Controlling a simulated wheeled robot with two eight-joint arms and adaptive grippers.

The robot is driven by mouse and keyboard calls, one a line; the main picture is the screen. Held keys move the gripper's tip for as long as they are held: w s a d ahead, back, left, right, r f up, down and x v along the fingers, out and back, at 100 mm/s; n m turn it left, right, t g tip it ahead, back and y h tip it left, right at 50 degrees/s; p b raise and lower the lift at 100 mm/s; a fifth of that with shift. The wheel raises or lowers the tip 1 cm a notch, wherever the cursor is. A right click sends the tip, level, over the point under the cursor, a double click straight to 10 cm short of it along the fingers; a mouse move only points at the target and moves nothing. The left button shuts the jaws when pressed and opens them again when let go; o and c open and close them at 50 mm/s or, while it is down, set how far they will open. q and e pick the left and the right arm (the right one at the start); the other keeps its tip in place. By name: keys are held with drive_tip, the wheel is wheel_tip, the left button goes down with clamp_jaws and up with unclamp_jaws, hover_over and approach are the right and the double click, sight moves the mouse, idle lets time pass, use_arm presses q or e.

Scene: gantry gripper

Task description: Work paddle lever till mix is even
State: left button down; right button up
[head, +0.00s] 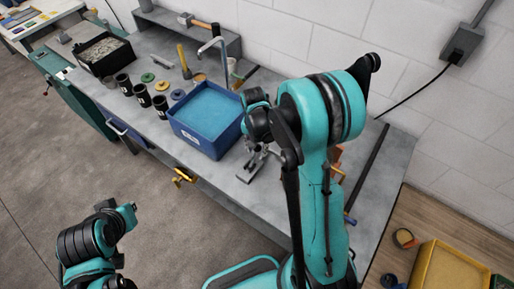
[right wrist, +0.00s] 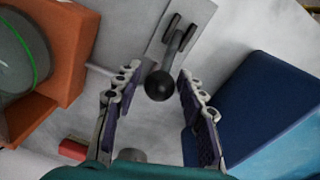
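A black ball knob (right wrist: 159,86) tops the lever, which comes out of a slotted metal plate (right wrist: 150,45) in the right wrist view. My right gripper (right wrist: 155,92) is open, with one finger on each side of the knob. I see a gap between the knob and each finger. In the head view my right gripper (head: 258,162) is low over the bench, just right of the blue bin (head: 205,150), partly hidden by my arm. The bin holds an even-looking blue fill (head: 208,104). A bent metal rod (head: 222,50) stands at its back. My left gripper is not visible.
An orange block (right wrist: 65,45) is left of my right gripper and the bin's wall (right wrist: 270,105) is close on the right. Black cups (head: 142,95) and a dark tray (head: 112,62) stand left of the bin.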

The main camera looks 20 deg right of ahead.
clamp_jaws()
drive_tip(key=shift+a, duration=0.1)
